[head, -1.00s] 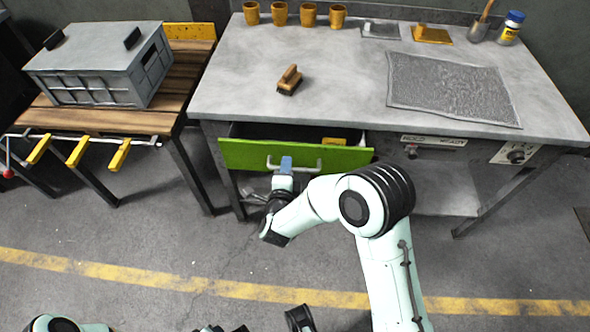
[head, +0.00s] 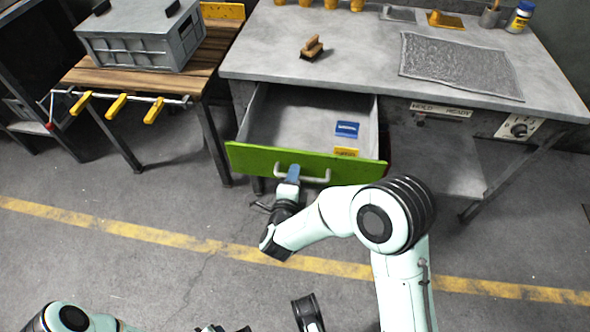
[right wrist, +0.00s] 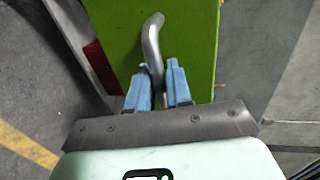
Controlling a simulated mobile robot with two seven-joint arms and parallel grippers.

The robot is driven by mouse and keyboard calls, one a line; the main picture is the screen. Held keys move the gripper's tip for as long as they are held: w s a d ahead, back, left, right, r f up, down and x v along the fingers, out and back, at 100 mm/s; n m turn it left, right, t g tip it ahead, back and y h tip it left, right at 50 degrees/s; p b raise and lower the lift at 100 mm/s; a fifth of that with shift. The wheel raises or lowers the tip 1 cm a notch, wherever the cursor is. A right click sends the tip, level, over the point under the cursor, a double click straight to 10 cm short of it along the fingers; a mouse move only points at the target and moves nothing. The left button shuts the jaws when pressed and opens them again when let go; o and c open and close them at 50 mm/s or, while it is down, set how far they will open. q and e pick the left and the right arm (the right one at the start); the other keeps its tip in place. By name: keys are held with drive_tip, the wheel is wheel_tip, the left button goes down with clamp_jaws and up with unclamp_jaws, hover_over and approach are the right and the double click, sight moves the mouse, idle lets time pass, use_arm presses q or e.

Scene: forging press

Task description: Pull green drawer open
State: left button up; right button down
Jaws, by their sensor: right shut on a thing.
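The green drawer (head: 252,158) under the grey workbench is pulled well out, and its grey interior shows. A blue box (head: 347,128) and a yellow box (head: 345,152) lie inside it near the front right. My right gripper (head: 293,172) is shut on the drawer's metal handle (head: 318,180), at the left part of the bar. In the right wrist view, the blue fingertips (right wrist: 160,88) sit on either side of the handle bar (right wrist: 152,42), against the green front (right wrist: 190,30).
The workbench (head: 360,60) holds a wooden brush (head: 313,47), a grey mat (head: 455,65) and several cups. A wooden table (head: 90,72) with a grey crate (head: 140,45) and yellow-handled clamps stands left. The floor before the drawer is open.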

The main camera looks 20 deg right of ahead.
use_arm(q)
drive_tip(key=shift+s+a, duration=0.25)
drive_tip(key=shift+s, duration=0.15)
use_arm(e)
drive_tip(key=shift+f+v, duration=0.25)
drive_tip(key=shift+v, duration=0.85)
drive_tip(key=shift+f+v, duration=0.2)
drive_tip(key=shift+v, duration=0.9)
drive_tip(key=shift+a, duration=0.1)
drive_tip(key=c, duration=1.2)
unclamp_jaws()
drive_tip(key=shift+s, duration=0.1)
use_arm(q)
drive_tip(key=shift+s+d+r+p, duration=0.1)
drive_tip(key=shift+d+r+p, duration=0.2)
drive_tip(key=shift+r+p, duration=0.25)
drive_tip(key=shift+s+d+r+p, duration=0.1)
drive_tip(key=shift+d+r+p, duration=0.2)
drive_tip(key=shift+r, duration=0.35)
use_arm(e)
drive_tip(key=v, duration=1.3)
drive_tip(key=shift+s, duration=0.25)
drive_tip(key=shift+w+f, duration=0.1)
